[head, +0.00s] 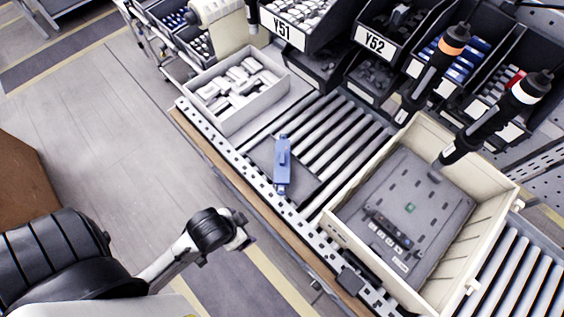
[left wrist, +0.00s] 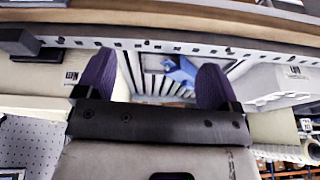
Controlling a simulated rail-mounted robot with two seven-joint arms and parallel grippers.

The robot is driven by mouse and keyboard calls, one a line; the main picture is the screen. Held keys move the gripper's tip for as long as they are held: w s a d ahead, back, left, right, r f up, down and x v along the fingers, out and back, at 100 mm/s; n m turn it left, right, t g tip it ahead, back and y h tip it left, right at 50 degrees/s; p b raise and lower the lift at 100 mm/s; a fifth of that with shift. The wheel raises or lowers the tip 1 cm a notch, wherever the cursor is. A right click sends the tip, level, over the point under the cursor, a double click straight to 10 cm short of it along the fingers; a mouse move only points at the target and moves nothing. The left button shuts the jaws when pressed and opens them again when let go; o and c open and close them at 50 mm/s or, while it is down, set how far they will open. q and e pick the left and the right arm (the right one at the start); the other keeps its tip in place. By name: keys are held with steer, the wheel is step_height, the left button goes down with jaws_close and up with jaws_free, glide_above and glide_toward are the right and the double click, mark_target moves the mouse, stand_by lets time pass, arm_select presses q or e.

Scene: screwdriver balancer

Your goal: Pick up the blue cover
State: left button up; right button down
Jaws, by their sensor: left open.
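The blue cover (head: 282,166) is a long narrow piece lying on a dark flat plate (head: 262,160) at the left of the roller conveyor. In the left wrist view the blue cover (left wrist: 181,73) shows between the fingers but farther off, partly behind the right finger. My left gripper (left wrist: 155,82) is open, with two dark purple fingers wide apart and nothing between them. In the head view my left gripper (head: 243,238) is short of the bench's front edge, below and left of the cover, and apart from it. My right gripper is in neither view.
A beige crate (head: 337,232) with a grey panel stands on the rollers at right. A white bin (head: 222,125) of white parts is at upper left. Two screwdrivers (head: 435,70) (head: 497,117) hang above. Labelled bins (head: 282,27) line the back. A perforated metal rail (head: 232,152) edges the bench.

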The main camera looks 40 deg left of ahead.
arm_select(q)
steer(key=w+a+r+m+t, duration=0.1)
steer(key=w+r+m+t, duration=0.1)
steer(key=w+r, duration=0.55)
steer(key=w+r+m+t+y, duration=0.15)
steer(key=w+r, duration=0.35)
steer(key=w, duration=0.6)
steer(key=w+a+r+m+t, duration=0.1)
steer(key=w+r+t, duration=0.2)
steer(key=w+r, duration=0.5)
steer(key=n+g+h, duration=0.1)
steer(key=n+g, duration=0.9)
steer(key=n, duration=0.5)
glide_above(283, 156)
step_height(283, 156, down, 19)
step_height(283, 156, down, 8)
steer(key=shift+d+f+b, duration=0.1)
steer(key=shift+f+b, duration=0.05)
steer(key=shift+b, duration=0.75)
steer(key=shift+s+f+b, duration=0.2)
steer(key=shift+f+b, duration=0.35)
steer(key=shift+f, duration=2.1)
